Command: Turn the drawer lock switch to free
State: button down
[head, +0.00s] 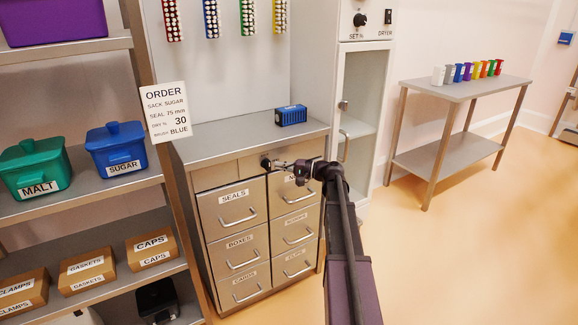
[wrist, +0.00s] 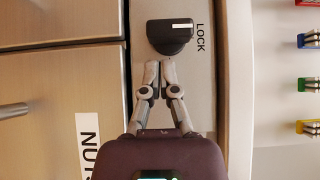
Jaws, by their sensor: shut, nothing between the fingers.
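The drawer lock switch is a black knob with a white mark (wrist: 170,36) on the steel front strip above the drawers. In the wrist view its white mark points right, toward the printed word LOCK. No "free" marking is visible. In the head view the switch (head: 265,162) is a small dark spot beside my gripper. My gripper (wrist: 160,66) is shut and empty, its fingertips together just below the knob in the wrist view. It also shows in the head view (head: 277,164) at the cabinet's top strip. I cannot tell whether the tips touch the knob.
The drawer cabinet (head: 236,238) has several labelled drawers with bar handles. A blue box (head: 291,115) sits on its top. A shelf with lidded bins (head: 120,150) stands left, a dryer cabinet (head: 359,120) right. The floor (head: 470,250) at right is clear.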

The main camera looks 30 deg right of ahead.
jog(key=shift+a, duration=0.6)
jog(key=shift+w+a, duration=0.1)
jog(key=shift+a, duration=0.15)
jog(key=shift+f+b, duration=0.15)
jog(key=shift+b, duration=0.25)
